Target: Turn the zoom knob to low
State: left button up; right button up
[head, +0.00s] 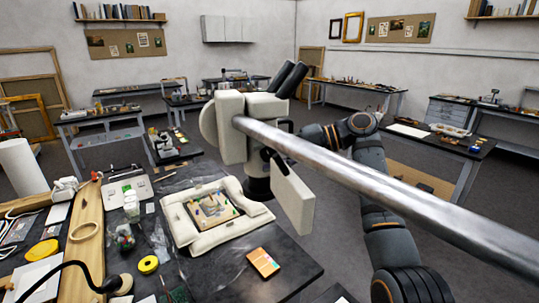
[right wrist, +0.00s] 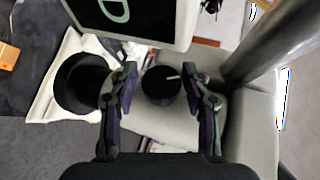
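The pale microscope (head: 232,128) hangs on a thick metal boom over the workbench, with black eyepieces at its top. The zoom knob (right wrist: 160,84) is a round black knob on the microscope's side, with a white pointer line toward the right in the right wrist view. My right gripper (right wrist: 160,92) is open, its two fingers on either side of the knob with a visible gap at each side. In the head view my right arm reaches the microscope's right side, and the knob is hidden there. My left gripper is not in view.
The metal boom (head: 370,185) runs close beside my right arm. A pale flat panel (head: 293,197) hangs below the microscope; its dark screen (right wrist: 125,12) shows in the wrist view. A framed fragment (head: 210,208) lies on a white cushion (head: 180,235) on the crowded workbench.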

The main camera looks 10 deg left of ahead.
jog(key=shift+o, duration=0.5)
jog(key=shift+d+r, duration=0.2)
jog(key=shift+d, duration=0.15)
jog(key=v, duration=1.1)
jog(key=shift+d, duration=0.15)
